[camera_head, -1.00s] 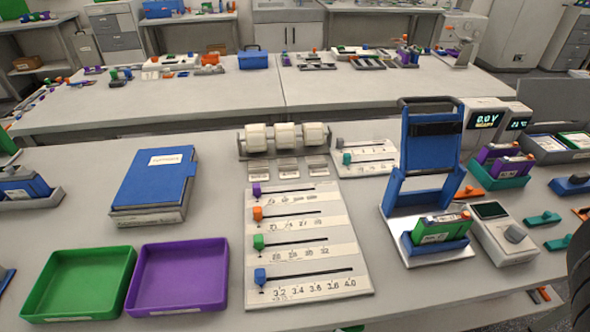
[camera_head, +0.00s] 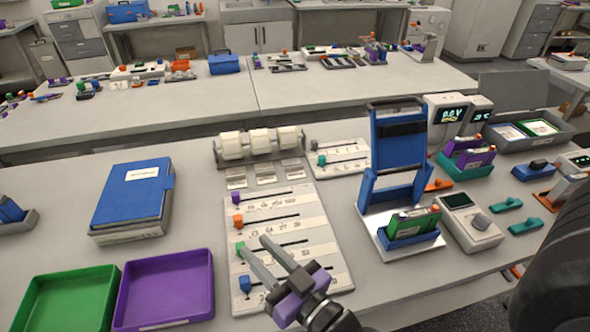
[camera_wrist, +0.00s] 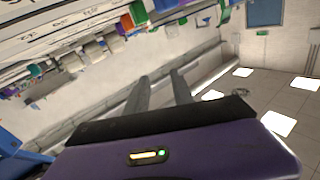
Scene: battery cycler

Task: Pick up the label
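Three small pale labels lie in a row on the bench in front of a holder with three white rolls (camera_head: 260,142), in the head view. They are a left label (camera_head: 236,179), a middle label (camera_head: 265,173) and a right label (camera_head: 292,168). My gripper (camera_head: 252,243) is purple and grey, with two straight fingers apart and nothing between them. It is over the lower part of the slider board, nearer to me than the labels. In the wrist view my gripper (camera_wrist: 159,75) also shows its fingers apart, and I cannot make out the labels there.
The slider board (camera_head: 325,262) has coloured knobs. Left are a purple tray (camera_head: 205,290), a green tray (camera_head: 110,318) and a blue binder (camera_head: 135,190). Right are a blue stand (camera_head: 398,150) holding a green-and-black cell (camera_head: 415,220) and a grey meter (camera_head: 472,228).

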